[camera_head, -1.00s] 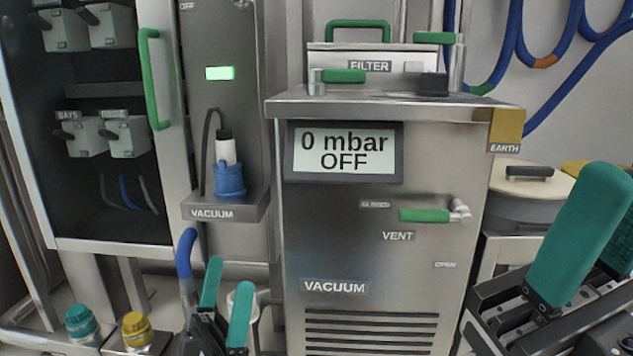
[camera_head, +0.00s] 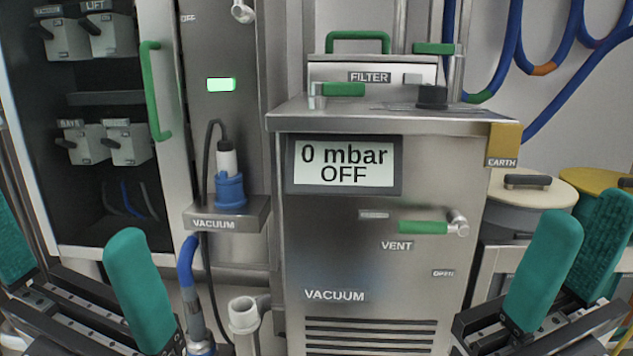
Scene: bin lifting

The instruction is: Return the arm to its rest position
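My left gripper (camera_head: 66,225) is at the lower left, its two teal fingers spread wide with nothing between them. My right gripper (camera_head: 587,222) is at the lower right, its two teal fingers apart and empty. Both are close to the camera and clear of the equipment in the picture. The steel vacuum unit (camera_head: 365,262) stands between them, its display (camera_head: 343,164) reading "0 mbar OFF". Its green vent handle (camera_head: 423,227) lies level.
An open cabinet (camera_head: 105,228) with a green door handle (camera_head: 153,92) stands at the left. A blue plug (camera_head: 230,190) sits on the vacuum shelf. A blue hose (camera_head: 187,262) and grey pipe (camera_head: 244,313) are low in the middle. Lidded drums (camera_head: 525,198) stand behind my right gripper.

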